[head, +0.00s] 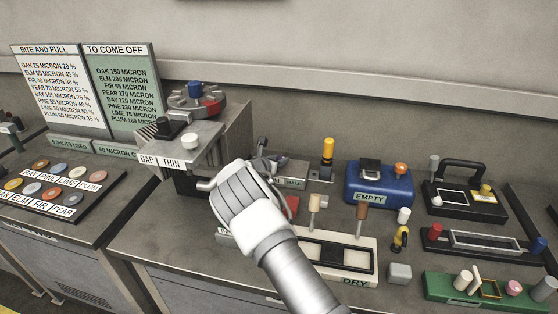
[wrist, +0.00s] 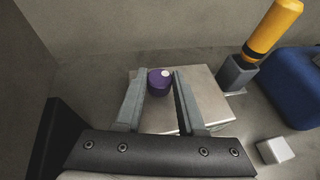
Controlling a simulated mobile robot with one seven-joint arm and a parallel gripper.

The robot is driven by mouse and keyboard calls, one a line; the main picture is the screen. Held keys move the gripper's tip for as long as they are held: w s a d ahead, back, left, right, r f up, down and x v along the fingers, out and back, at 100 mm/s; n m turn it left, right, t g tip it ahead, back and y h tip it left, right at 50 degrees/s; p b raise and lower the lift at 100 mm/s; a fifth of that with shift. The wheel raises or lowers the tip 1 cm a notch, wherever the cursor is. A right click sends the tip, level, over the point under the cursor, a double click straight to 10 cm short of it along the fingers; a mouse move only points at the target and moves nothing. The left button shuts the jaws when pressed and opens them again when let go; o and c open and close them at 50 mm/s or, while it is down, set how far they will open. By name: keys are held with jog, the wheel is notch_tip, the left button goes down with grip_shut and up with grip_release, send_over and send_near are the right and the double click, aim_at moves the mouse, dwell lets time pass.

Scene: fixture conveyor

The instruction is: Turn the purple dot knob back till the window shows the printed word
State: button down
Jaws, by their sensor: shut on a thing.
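The purple knob (wrist: 159,84) stands on a flat pale grey box (wrist: 205,100) in the wrist view. It has a white dot on its top, towards the right of the far side. My gripper (wrist: 162,76) is shut on the knob, one finger on each side. In the head view my gripper's white wrist (head: 245,195) covers much of the box, and I cannot clearly make out the knob there. A label that seems to read HALF (head: 293,183) shows on the box's front. I cannot make out a window in the wrist view.
Right of the box stand a yellow-topped post (head: 328,150) and a blue case (head: 380,186) marked EMPTY. A GAP THIN machine (head: 185,146) stands close on the left. A cream DRY tray (head: 368,250) with upright handles lies in front. Printed boards (head: 123,92) stand at back left.

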jog(key=shift+w+d+f+n+y+b, duration=0.2)
jog(key=shift+n+y+b, duration=0.3)
jog(key=shift+b, duration=3.4)
